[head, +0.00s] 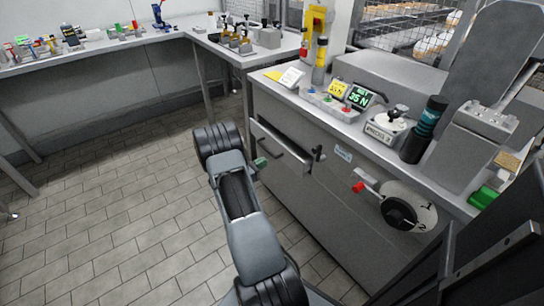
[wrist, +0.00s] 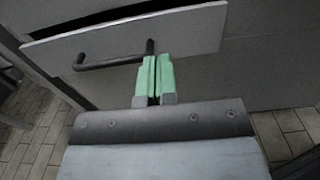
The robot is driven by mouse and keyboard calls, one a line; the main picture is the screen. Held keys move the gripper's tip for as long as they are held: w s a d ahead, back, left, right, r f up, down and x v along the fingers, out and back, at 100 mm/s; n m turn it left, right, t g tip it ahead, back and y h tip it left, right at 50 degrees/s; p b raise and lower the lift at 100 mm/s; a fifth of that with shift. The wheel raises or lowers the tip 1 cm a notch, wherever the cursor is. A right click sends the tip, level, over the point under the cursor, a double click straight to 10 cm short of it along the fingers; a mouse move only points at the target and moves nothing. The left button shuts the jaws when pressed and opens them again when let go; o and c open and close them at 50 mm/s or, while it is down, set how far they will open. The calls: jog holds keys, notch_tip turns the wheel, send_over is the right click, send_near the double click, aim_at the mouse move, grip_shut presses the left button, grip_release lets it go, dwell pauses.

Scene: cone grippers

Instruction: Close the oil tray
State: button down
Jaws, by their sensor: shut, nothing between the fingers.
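The oil tray (head: 286,158) is a grey drawer in the front of the machine cabinet, and it stands partly pulled out, with a dark gap above its front panel. Its front panel (wrist: 205,32) fills the upper part of the wrist view, with a dark bar handle (wrist: 110,62) across it. My gripper (wrist: 158,60) has green fingertips, shut together and empty, in front of the panel by the right end of the handle. In the head view the green tips show just left of the tray. I cannot tell whether they touch the panel.
A black lever (head: 318,154) sticks out of the cabinet right of the tray. Further right are a red-tipped handle (head: 360,187) and a round dial plate (head: 408,207). A workbench (head: 130,43) with tools stands at the back left. The tiled floor (head: 110,220) on the left is clear.

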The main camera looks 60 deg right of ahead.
notch_tip(320, 180, up, 4)
jog(key=w+a+f+n+y+b, duration=0.1)
jog(key=w+a+n+b, duration=0.1)
jog(key=a+b, duration=0.15)
jog(key=n+t+y+b, duration=0.15)
jog(key=n+b, duration=0.45)
jog(key=n, duration=1)
send_near(285, 150)
jog(key=shift+g+y, duration=0.25)
jog(key=shift+y, duration=0.2)
jog(key=x, duration=0.5)
jog(key=shift+w+d, duration=0.1)
jog(key=shift+d, duration=0.05)
jog(key=shift+d+b, duration=0.3)
jog(key=shift+d, duration=0.05)
jog(key=shift+s+d+r, duration=0.15)
jog(key=shift+s+d, duration=0.15)
jog(key=shift+d, duration=0.3)
